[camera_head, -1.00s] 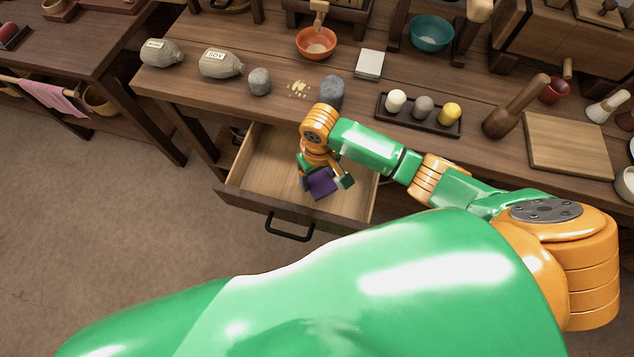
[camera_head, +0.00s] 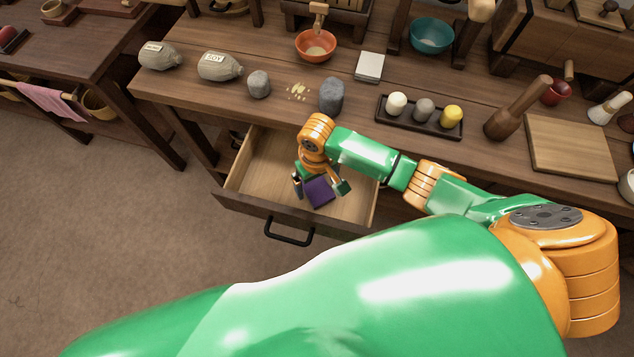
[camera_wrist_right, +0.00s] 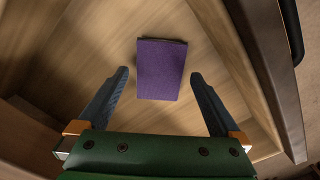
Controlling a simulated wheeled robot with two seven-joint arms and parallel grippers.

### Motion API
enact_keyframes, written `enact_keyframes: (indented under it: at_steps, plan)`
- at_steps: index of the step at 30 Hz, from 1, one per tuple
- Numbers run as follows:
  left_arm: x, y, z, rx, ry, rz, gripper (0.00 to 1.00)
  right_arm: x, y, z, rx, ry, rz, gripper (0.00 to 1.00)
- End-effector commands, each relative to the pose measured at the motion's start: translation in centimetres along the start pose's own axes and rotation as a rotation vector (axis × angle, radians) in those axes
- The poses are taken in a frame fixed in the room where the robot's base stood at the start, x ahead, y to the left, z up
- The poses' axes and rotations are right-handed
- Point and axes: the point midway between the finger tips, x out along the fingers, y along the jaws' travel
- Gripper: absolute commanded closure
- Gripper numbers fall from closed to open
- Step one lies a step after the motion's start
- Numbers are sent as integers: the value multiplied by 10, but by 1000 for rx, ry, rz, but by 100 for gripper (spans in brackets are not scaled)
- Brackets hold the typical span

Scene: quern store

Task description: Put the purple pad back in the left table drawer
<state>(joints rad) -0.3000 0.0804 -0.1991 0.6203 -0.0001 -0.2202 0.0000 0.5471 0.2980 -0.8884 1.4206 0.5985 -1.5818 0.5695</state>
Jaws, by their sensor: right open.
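The purple pad (camera_head: 319,191) lies in the open left table drawer (camera_head: 262,166). The right wrist view shows the pad (camera_wrist_right: 161,69) flat on the pale drawer floor (camera_wrist_right: 95,45), just beyond my open fingertips. My right gripper (camera_head: 321,190) is inside the drawer area, over the pad. In the right wrist view its two fingers (camera_wrist_right: 160,75) stand wide apart, one on each side of the pad's near part, with nothing between them touching the pad. My left gripper does not show.
The drawer front carries a black handle (camera_head: 289,231). Open floor lies left of the drawer.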

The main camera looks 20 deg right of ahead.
Motion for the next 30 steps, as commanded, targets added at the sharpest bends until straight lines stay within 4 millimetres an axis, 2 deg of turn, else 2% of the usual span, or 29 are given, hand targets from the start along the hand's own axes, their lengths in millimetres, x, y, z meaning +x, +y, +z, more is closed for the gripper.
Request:
enact_keyframes:
  at_steps: [1, 6, 9, 12, 16, 30]
  plan:
    - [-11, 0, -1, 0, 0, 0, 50, -18, 0, -1, -1, 4, -1, 0]
    - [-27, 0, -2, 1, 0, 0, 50, -68, 0, -1, -1, 5, -1, 0]
    - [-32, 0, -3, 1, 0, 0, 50, -90, 0, -1, -2, 4, -2, 0]
    - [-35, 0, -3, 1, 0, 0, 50, -104, 0, -1, 0, 2, -1, 0]
    - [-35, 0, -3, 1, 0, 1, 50, -109, 0, 0, -1, 0, -1, 0]
    - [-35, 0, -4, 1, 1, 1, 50, -108, 0, 0, -1, -1, 0, 0]
